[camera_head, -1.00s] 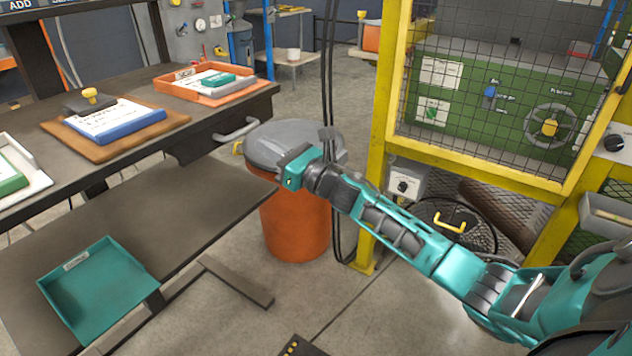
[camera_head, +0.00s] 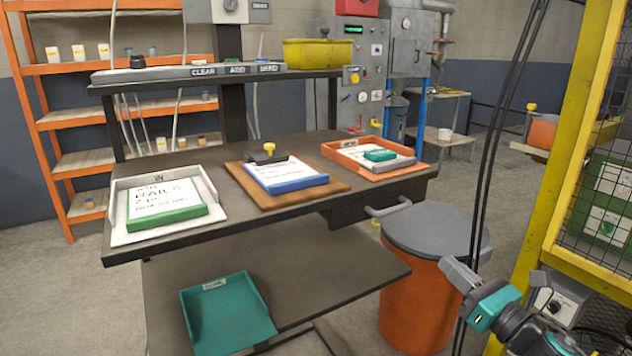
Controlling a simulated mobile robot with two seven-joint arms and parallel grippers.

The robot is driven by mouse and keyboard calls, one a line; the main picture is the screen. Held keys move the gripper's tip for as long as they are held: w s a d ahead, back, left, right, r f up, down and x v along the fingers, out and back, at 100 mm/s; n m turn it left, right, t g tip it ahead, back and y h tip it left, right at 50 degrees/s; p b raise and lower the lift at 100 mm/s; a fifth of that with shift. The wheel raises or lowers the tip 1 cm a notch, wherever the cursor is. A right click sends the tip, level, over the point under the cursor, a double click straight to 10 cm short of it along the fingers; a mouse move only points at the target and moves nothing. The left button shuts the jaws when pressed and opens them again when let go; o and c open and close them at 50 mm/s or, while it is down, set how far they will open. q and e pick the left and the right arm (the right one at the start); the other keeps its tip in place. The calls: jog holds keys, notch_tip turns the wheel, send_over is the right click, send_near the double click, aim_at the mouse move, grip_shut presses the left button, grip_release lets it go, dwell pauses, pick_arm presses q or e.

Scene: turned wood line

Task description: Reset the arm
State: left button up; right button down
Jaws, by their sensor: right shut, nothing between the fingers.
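My right arm comes in at the lower right corner, with a teal wrist. My right gripper (camera_head: 459,274) is the grey end of it, shut and empty, and shows in front of the orange bin (camera_head: 408,308) with the grey lid. I cannot tell if it is apart from or touching the bin. Most of the arm is cut off by the frame edge. My left gripper is not in view.
A dark workbench (camera_head: 290,222) bears a white tray (camera_head: 118,232), a brown board (camera_head: 325,194) with a blue pad, and an orange tray (camera_head: 335,158). A teal tray (camera_head: 228,318) lies on the lower shelf.

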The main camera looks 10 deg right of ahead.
pick_arm(q)
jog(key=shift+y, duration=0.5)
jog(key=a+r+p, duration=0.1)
jog(key=p, duration=0.1)
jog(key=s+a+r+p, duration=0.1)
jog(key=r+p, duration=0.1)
jog(key=p, duration=0.1)
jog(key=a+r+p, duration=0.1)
jog(key=p, duration=0.2)
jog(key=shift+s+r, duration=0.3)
pick_arm(e)
jog(key=s+a+f+n+g+h, duration=0.2)
jog(key=s+a+f+n, duration=0.2)
jog(key=s+n, duration=0.3)
jog(key=s+a+f+n+g+h, duration=0.1)
jog(key=s+a+f+n+g, duration=0.2)
jog(key=n, duration=1.3)
jog(key=s+a+f+n+g+h, duration=0.2)
jog(key=s+a+f+n, duration=0.4)
jog(key=s+n, duration=0.5)
notch_tip(320, 180, down, 2)
jog(key=shift+s+f+n+g+h, duration=0.15)
jog(key=shift+s+n+g+h, duration=0.2)
jog(key=shift+n+g, duration=0.15)
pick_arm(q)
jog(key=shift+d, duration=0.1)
pick_arm(e)
jog(key=shift+a, duration=0.1)
